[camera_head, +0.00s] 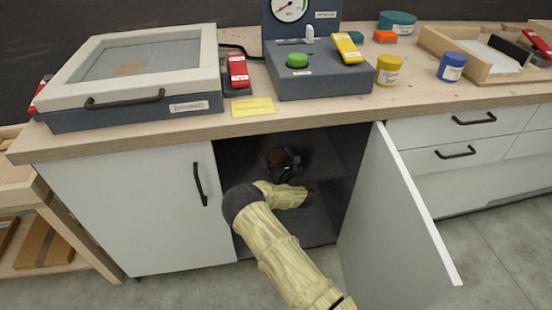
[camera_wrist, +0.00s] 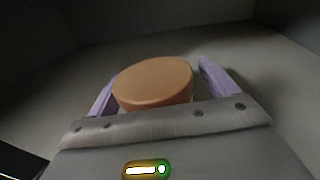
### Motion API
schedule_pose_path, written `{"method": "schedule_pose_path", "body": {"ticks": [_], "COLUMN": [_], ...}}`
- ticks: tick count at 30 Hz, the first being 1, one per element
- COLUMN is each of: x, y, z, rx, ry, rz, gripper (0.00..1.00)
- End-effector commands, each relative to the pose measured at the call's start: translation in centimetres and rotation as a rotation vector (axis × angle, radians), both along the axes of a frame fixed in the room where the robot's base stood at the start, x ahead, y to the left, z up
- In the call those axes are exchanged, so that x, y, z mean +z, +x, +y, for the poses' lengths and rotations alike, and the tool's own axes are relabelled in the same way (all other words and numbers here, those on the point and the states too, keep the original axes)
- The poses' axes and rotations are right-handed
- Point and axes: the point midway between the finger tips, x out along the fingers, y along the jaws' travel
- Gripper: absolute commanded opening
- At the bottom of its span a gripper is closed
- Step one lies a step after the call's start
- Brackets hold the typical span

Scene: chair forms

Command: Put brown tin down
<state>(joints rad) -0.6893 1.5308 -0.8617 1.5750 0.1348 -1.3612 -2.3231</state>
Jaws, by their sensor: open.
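The brown tin (camera_wrist: 153,82) is round with a flat orange-brown top. In the wrist view it stands upright between the two purple fingers of my gripper (camera_wrist: 160,85). The fingers are open, with a visible gap between the tin and the right finger; I cannot tell if the left finger touches it. In the head view my arm reaches into the dark open cupboard, and my gripper (camera_head: 284,168) is inside it. The tin (camera_head: 277,157) shows there only as a small brown patch, partly hidden by the gripper.
The cupboard door (camera_head: 390,225) stands open to the right of my arm. A closed door (camera_head: 130,215) is on the left. The worktop (camera_head: 330,112) above carries a lidded box (camera_head: 135,75), a gauge unit (camera_head: 315,75), a yellow tin (camera_head: 389,71) and a blue tin (camera_head: 451,67).

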Motion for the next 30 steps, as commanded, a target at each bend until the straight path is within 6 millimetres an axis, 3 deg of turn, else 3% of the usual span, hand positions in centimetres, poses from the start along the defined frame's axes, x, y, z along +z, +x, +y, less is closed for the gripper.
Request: {"method": "schedule_pose_path", "body": {"ticks": [8, 22, 30], "x": [0.3, 0.4, 0.3], "y": [-1.1, -8.9, -10.9], "z": [-0.5, -4.2, -5.1], "rx": [-0.001, -0.001, 0.0], "ry": [-0.001, -0.004, 0.0], "rz": [0.003, 0.003, 0.0], "gripper": [0.85, 0.85, 0.85]}}
